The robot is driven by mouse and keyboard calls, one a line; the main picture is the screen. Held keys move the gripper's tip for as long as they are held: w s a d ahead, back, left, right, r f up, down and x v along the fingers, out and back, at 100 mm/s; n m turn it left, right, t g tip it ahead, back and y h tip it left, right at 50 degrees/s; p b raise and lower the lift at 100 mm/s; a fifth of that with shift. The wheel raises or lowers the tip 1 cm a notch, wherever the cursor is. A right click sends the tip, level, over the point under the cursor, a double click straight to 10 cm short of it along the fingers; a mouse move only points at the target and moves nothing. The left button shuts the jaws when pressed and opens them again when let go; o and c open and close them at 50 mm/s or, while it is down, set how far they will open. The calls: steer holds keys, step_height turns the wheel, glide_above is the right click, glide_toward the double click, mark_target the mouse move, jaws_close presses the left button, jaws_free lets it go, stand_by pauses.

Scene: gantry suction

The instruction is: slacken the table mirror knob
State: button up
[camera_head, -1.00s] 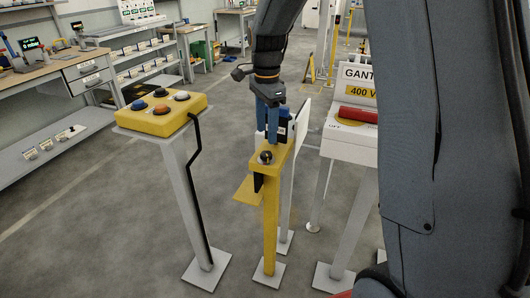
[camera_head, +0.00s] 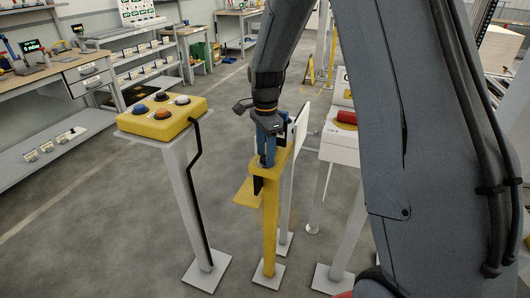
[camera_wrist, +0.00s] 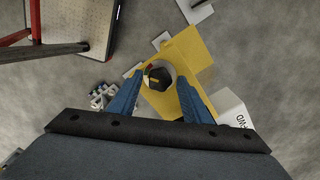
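A black knob (camera_wrist: 158,77) with a pale ring around its base sits on top of a yellow stand (camera_head: 270,225). My gripper (camera_head: 265,162) is over the stand's top, pointing down, and hides the knob in the head view. In the wrist view my gripper (camera_wrist: 159,80) has its blue fingers apart, one on each side of the knob. Gaps show between fingers and knob there; I cannot tell whether the tips reach down to its height.
A yellow box with several coloured buttons (camera_head: 160,117) stands on a grey post to the left. A white panel (camera_head: 300,128) is just behind the yellow stand. Floor in front is clear.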

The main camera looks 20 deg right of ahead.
steer(key=c, duration=0.8)
steer(key=shift+n, duration=0.3)
steer(key=n+p, duration=0.1)
steer(key=n, duration=0.2)
steer(key=shift+r, duration=0.1)
steer(key=shift+w+n+p, duration=0.1)
steer(key=shift+n+p, duration=0.45)
steer(key=shift+n, duration=1.15)
steer(key=o, duration=1.1)
steer(key=shift+c, duration=0.2)
